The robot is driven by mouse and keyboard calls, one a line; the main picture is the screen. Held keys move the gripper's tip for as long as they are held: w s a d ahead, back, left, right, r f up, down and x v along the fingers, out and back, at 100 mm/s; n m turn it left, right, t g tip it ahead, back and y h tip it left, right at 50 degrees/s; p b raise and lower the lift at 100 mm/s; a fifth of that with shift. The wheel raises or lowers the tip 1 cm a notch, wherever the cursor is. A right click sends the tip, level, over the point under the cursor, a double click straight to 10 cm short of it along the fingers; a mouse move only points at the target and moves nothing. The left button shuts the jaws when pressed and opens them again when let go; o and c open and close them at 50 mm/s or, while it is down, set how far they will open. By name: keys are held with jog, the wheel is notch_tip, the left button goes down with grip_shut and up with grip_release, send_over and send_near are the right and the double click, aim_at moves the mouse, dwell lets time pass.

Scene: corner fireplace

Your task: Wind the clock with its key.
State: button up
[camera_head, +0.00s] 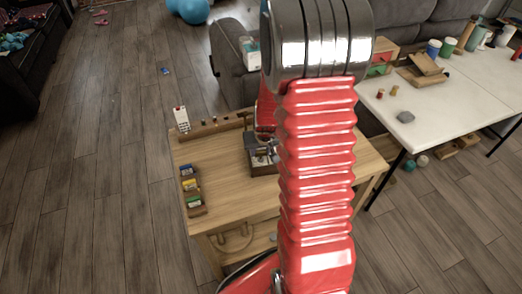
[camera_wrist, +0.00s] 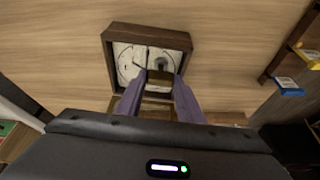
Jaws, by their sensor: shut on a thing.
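The clock is a dark-framed wooden box with a pale face (camera_wrist: 127,64), lying face up on the wooden table in the wrist view. In the head view its frame (camera_head: 262,169) is partly hidden by my arm. My gripper (camera_wrist: 160,76) is over the clock face, its two purple-grey fingers close together. A small grey-brown piece, seemingly the key (camera_wrist: 160,74), is between the fingertips. Its lower end is hidden, so I cannot tell whether it sits in the face. In the head view my gripper (camera_head: 263,150) is mostly hidden behind my red arm.
The wooden table (camera_head: 225,180) has a peg rail (camera_head: 212,128) along its back edge, a white card-like object (camera_head: 181,119) at the corner and a tray of coloured items (camera_head: 191,188) at left. A white table (camera_head: 440,115) with jars and blocks stands at right.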

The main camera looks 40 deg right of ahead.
jog(key=shift+n+y, duration=0.3)
jog(key=shift+n, duration=0.5)
dwell(0.6)
jog(key=shift+r, duration=0.15)
jog(key=shift+r, duration=2.4)
jog(key=shift+n+y, duration=0.3)
jog(key=shift+n, duration=0.5)
jog(key=n+y, duration=0.1)
jog(key=n, duration=0.3)
jog(key=n+g+y, duration=0.1)
jog(key=n, duration=0.3)
jog(key=n+y, duration=0.2)
jog(key=n, duration=0.2)
jog(key=n+g, duration=0.1)
jog(key=n, duration=0.3)
jog(key=shift+g+y, duration=0.4)
jog(key=shift+a, duration=0.1)
